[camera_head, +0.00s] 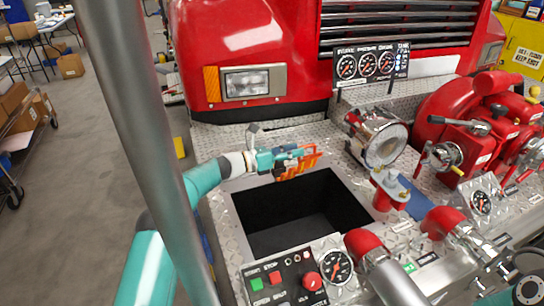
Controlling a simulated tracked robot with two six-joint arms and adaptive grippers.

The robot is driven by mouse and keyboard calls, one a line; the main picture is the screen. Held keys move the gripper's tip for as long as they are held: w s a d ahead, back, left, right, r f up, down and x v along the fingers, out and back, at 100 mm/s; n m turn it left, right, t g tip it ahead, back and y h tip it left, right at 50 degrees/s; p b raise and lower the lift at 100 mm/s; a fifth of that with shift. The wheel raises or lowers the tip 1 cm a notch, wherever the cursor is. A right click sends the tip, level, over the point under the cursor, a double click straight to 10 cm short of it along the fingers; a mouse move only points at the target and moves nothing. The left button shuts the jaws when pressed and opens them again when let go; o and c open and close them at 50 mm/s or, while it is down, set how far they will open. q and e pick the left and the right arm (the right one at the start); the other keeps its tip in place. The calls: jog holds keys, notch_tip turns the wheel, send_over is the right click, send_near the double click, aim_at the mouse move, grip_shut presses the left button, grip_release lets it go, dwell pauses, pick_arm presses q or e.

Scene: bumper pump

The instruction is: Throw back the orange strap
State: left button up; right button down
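The orange strap (309,158) is at the far edge of an open black well (292,220) in the bumper deck. It looks like several orange bands, partly hidden by my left gripper. My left gripper (288,160), teal with dark parts, reaches in from the left and is right at the strap, overlapping it in the picture. Its fingers are too small and covered to show whether they are closed on the strap. The well is open and looks empty and dark inside.
A grey vertical pole (150,130) crosses the view at left, in front of my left arm. The red truck front (245,40) rises behind the well.

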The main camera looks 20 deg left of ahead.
pick_arm(q)
jog(key=v, duration=0.7)
